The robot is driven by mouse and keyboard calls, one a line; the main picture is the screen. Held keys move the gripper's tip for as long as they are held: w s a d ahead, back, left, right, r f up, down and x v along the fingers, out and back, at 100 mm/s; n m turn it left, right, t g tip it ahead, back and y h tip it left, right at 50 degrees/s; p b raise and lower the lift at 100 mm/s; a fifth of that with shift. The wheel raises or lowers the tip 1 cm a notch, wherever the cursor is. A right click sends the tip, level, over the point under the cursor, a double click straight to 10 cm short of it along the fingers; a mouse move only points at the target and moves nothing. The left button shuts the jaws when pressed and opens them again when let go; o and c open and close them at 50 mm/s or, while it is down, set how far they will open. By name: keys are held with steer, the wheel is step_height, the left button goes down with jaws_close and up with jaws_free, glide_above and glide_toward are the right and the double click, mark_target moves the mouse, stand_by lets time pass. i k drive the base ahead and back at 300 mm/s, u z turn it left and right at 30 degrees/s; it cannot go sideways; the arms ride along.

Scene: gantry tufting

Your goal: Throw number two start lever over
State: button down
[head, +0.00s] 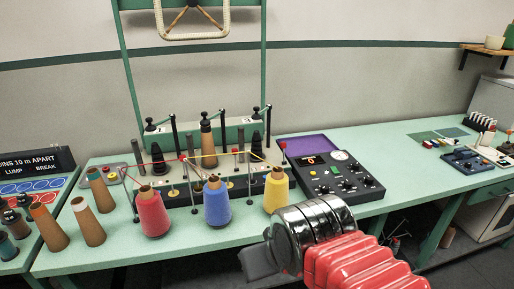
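A thin upright lever with a red knob (283,146) stands right of the tufting frame, by the black control box. Another red knob (183,158) shows above the base between the red and blue cones. I cannot read which lever is number two; labels are too small. The green tufting frame (195,133) stands at the back of the bench, with red and yellow yarn strung across its front. My gripper (258,263) is a dark shape at the lower middle, in front of the bench and apart from the levers. Its fingertips cannot be made out, and nothing shows in it.
Red (152,214), blue (217,205) and yellow (276,193) yarn cones stand along the front edge. Bare brown cones (89,224) stand left. The black control box (335,177) with dials is right of the frame.

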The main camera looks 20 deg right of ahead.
mark_target(233, 150)
steer(key=z, duration=0.2)
steer(key=k, duration=1.35)
steer(key=u, duration=0.3)
steer(key=i, duration=1)
steer(key=u, duration=0.35)
steer(key=i, duration=1.05)
steer(key=z, duration=0.2)
